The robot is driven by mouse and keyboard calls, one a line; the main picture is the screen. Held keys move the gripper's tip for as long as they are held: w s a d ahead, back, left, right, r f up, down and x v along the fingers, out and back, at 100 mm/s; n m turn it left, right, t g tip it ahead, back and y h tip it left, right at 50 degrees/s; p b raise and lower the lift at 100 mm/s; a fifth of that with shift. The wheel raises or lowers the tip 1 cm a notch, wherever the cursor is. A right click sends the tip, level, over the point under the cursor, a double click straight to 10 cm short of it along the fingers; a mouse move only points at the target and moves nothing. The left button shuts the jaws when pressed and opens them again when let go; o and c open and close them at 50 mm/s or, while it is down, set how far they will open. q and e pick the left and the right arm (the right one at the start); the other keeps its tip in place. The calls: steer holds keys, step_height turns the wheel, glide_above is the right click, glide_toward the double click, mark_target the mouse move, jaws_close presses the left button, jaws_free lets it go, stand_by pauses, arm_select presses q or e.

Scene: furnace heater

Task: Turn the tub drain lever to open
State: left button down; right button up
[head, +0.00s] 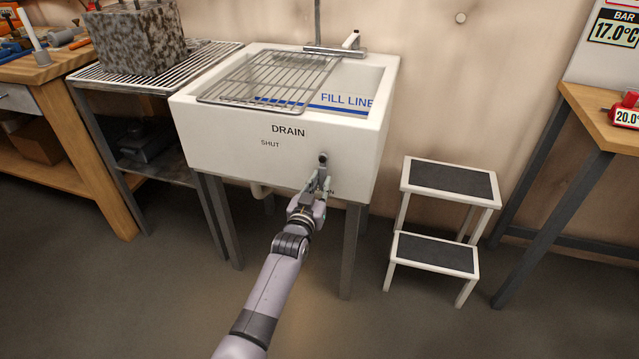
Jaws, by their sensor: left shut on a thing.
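The white tub (230,135) has the words DRAIN and SHUT on its front panel. The drain lever (323,159) is at the right part of this panel, its dark round pivot end showing. The lever seems to run down from the pivot into my left gripper (320,184), which is shut on it. The gripper hides most of the lever. Just right of the fingers a label shows only its last letter, an N; the rest is hidden behind them. The SHUT label is up and left of the gripper. My right gripper is not in view.
A wire rack (270,80) lies across the tub top, with a tap (350,42) behind. A slatted metal stand (95,76) holding a speckled block (138,38) is left. A white two-step stool (450,185) stands right, before a wooden table (600,118). The front floor is clear.

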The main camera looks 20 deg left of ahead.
arm_select(q)
steer(key=shift+d+f, duration=0.1)
steer(key=c, duration=1.5)
jaws_free()
steer(key=shift+c, duration=0.2)
steer(key=s, duration=1.2)
steer(key=shift+a, duration=0.25)
